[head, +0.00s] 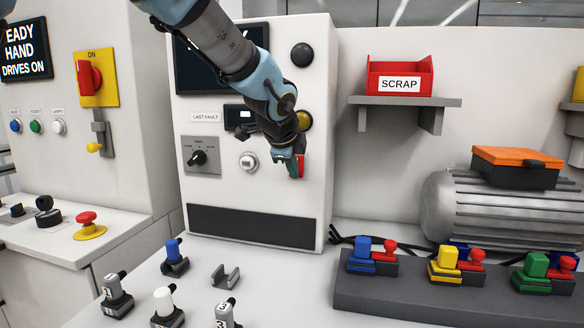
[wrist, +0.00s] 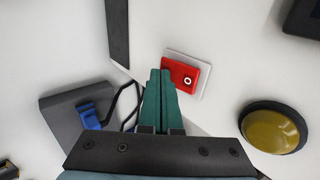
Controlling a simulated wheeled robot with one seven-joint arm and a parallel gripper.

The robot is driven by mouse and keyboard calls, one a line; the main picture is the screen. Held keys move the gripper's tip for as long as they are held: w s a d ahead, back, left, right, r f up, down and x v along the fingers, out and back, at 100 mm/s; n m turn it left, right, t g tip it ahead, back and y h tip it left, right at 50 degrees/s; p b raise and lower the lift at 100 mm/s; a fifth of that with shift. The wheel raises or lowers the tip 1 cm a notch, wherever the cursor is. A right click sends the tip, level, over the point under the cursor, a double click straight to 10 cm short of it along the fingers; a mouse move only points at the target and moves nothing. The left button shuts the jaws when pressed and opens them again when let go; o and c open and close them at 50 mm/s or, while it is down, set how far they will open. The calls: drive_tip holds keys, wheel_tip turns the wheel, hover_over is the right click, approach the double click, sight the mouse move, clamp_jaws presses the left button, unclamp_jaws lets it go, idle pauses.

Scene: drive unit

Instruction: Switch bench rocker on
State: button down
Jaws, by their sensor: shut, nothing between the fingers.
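The bench rocker (wrist: 188,75) is a red switch on a pale plate on the upright panel, and a white ring mark shows on its right part in the wrist view. In the head view the rocker (head: 302,166) is partly hidden behind my gripper (head: 293,168). My gripper's green fingers (wrist: 160,72) are shut and empty. Their tips overlap the rocker's left end in the wrist view; I cannot tell whether they touch it. Which side of the rocker is pressed in is not clear.
A yellow round button (wrist: 274,128) is close to the rocker. A dark rotary knob (head: 198,158) and a white button (head: 248,161) are left of it. Several coloured switches stand on the grey block (head: 400,294) at lower right. A shelf (head: 405,101) holds a red SCRAP bin (head: 398,72).

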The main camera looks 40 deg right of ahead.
drive_tip(key=shift+f, duration=0.1)
drive_tip(key=b, duration=0.2)
drive_tip(key=shift+w+d+h+b, duration=0.1)
drive_tip(key=shift+d+h+b, duration=0.1)
drive_tip(key=shift+h+b, duration=0.2)
drive_tip(key=shift+r+p, duration=0.8)
drive_tip(key=shift+r, duration=0.1)
